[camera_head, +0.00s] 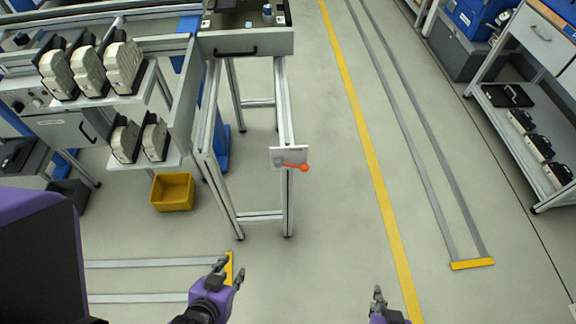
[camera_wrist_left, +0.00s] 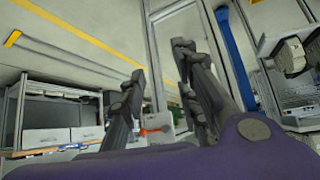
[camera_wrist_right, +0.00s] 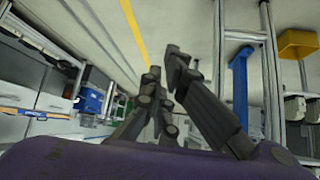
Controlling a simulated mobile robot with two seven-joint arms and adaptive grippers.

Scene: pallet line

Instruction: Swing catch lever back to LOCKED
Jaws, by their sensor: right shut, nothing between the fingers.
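The catch lever (camera_head: 295,165) is orange-red with a round knob and sits on a pale plate (camera_head: 284,154) on the front leg of the metal frame. In the head view it lies nearly level, knob to the right. My left gripper (camera_head: 232,268) is open and empty, below and left of the lever. Its parted fingers show in the left wrist view (camera_wrist_left: 160,60). My right gripper (camera_head: 378,292) is shut and empty, below and right of the lever, apart from it.
A yellow bin (camera_head: 173,192) stands on the floor left of the frame (camera_head: 262,216). A rack at the left holds several grey parts (camera_head: 90,70). A cart (camera_head: 520,130) stands at the right. The floor around the yellow line (camera_head: 365,150) is clear.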

